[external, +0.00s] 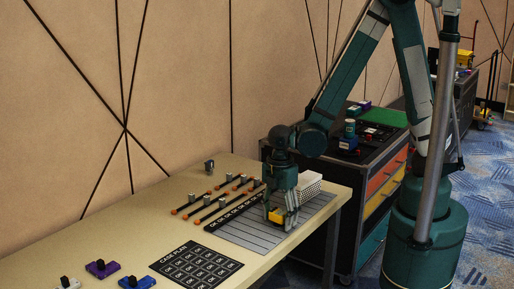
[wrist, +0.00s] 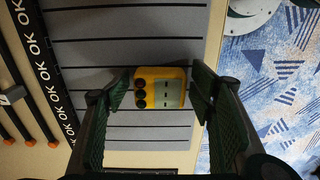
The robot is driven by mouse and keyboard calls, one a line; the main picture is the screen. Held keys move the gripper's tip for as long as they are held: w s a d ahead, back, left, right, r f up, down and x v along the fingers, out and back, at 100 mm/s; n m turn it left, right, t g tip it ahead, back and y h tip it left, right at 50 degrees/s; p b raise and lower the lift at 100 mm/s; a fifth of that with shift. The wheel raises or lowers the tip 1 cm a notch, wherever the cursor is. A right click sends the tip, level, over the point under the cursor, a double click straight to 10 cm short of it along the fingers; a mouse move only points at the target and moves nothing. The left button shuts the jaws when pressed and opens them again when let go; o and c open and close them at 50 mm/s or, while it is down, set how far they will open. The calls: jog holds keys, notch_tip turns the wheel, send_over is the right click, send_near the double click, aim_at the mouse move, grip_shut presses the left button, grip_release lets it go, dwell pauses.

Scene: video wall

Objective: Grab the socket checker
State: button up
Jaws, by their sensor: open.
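The socket checker looks to be the small yellow device (wrist: 160,88) with a grey face and several dark round spots on one side. It lies on the grey striped mat (wrist: 130,50) on the table. In the wrist view my gripper (wrist: 161,90) is open, with one finger on each side of the device. A narrow gap seems to show on both sides. In the external view the yellow device (external: 276,215) shows low between the fingers of my gripper (external: 282,222), partly hidden by them.
A white box-like stack (external: 309,184) stands just behind my gripper. Rods with orange ends (external: 205,205) lie to the left. A black card marked OK (external: 196,266), a purple block (external: 102,268) and a blue block (external: 137,283) are nearer the front. The table edge is close on the right.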

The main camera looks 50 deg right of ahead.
aim_at(279, 212)
dwell(0.6)
jog(key=c, duration=1)
jog(key=shift+r, duration=0.15)
jog(key=shift+r+p, duration=1.5)
jog(key=shift+r, duration=3.3)
